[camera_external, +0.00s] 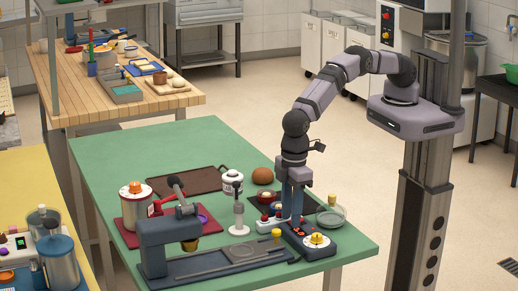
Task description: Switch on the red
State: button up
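Which way each switch is set is too small to tell.
A dark tray (185,181) lies behind. The back left of the table is clear.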

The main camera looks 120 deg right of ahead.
dwell(0.3)
notch_tip(320, 180, up, 7)
jog(key=b, duration=0.2)
jog(key=shift+s+r+b, duration=0.15)
jog(key=shift+b, duration=0.25)
dwell(0.4)
